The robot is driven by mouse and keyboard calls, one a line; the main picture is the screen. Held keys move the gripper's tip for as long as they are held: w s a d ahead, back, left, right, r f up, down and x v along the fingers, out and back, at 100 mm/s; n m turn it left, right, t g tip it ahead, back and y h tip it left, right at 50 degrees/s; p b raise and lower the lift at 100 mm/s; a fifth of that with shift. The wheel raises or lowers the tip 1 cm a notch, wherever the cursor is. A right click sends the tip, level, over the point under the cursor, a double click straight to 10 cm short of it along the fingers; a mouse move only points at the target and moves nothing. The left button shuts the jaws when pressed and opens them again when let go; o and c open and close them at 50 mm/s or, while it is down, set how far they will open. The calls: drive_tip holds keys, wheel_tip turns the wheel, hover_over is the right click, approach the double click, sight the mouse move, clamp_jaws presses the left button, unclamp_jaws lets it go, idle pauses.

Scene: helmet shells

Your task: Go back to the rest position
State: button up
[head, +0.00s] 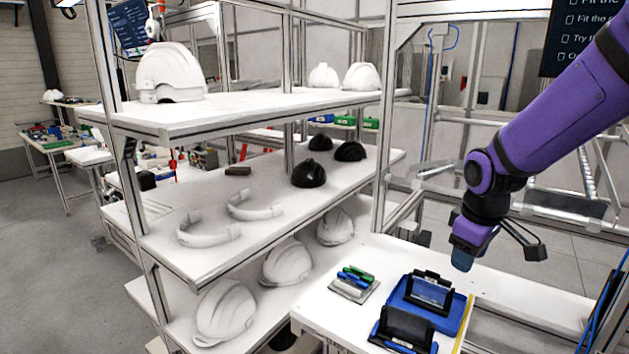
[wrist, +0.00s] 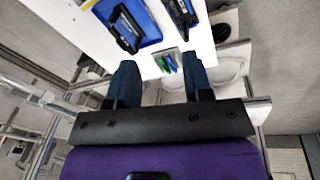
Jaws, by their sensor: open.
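My gripper (head: 463,258) hangs from the purple arm at the right of the head view, above the back of the white worktable (head: 340,258). In the wrist view its two dark blue fingers (wrist: 160,84) stand well apart with nothing between them. The gripper is open and empty, and in the head view it is clear of the blue tray on the table. The helmet shells are on the shelves to the left: a white one (head: 171,72) on top, black ones (head: 309,174) in the middle and white ones (head: 225,312) on the bottom.
A blue tray (head: 462,318) with dark holders stands on the worktable, beside a small rack (head: 354,285) of green and blue items. A metal shelf post (head: 384,130) rises between shelves and arm. White curved bands (head: 208,230) lie on the middle shelf. Open floor (head: 60,270) is at left.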

drive_tip(key=s+r+m+t, duration=0.1)
drive_tip(key=s+r+m, duration=0.2)
drive_tip(key=s+r, duration=0.4)
drive_tip(key=s+d+r+m+t, duration=0.1)
drive_tip(key=s+r+m, duration=0.3)
drive_tip(key=s, duration=0.9)
wheel_tip(320, 180, up, 3)
drive_tip(key=shift+s+f+t+y, duration=0.1)
drive_tip(key=shift+s+t+y, duration=0.2)
drive_tip(key=shift+t, duration=0.3)
